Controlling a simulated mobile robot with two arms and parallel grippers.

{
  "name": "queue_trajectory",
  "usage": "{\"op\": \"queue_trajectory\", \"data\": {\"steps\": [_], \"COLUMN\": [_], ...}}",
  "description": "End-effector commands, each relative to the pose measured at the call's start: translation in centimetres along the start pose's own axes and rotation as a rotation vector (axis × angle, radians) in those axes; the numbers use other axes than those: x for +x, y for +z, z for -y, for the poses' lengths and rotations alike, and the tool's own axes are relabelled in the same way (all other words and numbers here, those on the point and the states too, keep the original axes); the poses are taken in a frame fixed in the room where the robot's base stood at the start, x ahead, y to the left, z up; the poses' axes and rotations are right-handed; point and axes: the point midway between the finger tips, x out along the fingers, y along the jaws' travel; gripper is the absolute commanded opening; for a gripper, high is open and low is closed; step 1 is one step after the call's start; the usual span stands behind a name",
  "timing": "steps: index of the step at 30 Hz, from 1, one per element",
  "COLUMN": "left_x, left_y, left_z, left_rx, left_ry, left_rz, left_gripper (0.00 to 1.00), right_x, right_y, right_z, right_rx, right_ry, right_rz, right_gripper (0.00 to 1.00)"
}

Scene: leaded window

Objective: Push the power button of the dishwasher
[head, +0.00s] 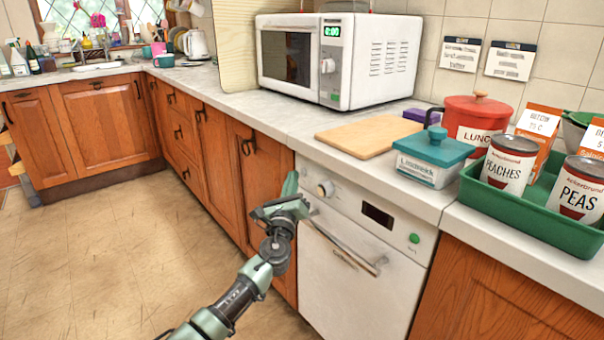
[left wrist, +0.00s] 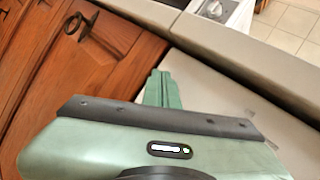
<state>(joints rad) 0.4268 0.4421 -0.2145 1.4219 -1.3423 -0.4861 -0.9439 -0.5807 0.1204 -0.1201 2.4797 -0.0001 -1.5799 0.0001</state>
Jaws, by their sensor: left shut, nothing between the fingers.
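The white dishwasher (head: 350,285) is built in under the worktop, with its door shut. A round green button (head: 414,238) sits at the right end of its control panel. A dark display (head: 378,215) is left of the button, and a knob (head: 325,188) is at the panel's left end. My left gripper (head: 290,184) is shut and empty, in front of the dishwasher's left edge. It is well left of the green button and apart from it. The left wrist view shows its closed green fingers (left wrist: 158,88); the green button does not show there. My right gripper is in neither view.
A bar handle (head: 345,248) sticks out from the dishwasher door. Above, the worktop holds a wooden board (head: 369,138), a teal-lidded box (head: 433,158) and a green tray (head: 540,218) with cans. Open floor (head: 120,245) lies at the left.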

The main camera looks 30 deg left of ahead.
Motion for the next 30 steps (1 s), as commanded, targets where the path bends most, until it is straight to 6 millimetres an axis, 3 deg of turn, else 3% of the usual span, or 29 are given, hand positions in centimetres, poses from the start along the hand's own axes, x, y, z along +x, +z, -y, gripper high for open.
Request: {"op": "queue_trajectory", "data": {"steps": [30], "left_x": [0.65], "left_y": [-0.46], "left_z": [0.50], "left_rx": [0.000], "left_ry": [0.000], "left_rz": [0.000], "left_gripper": [0.00], "right_x": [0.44], "right_y": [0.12], "right_z": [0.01], "right_rx": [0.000], "right_ry": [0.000], "right_rz": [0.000], "right_gripper": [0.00]}}
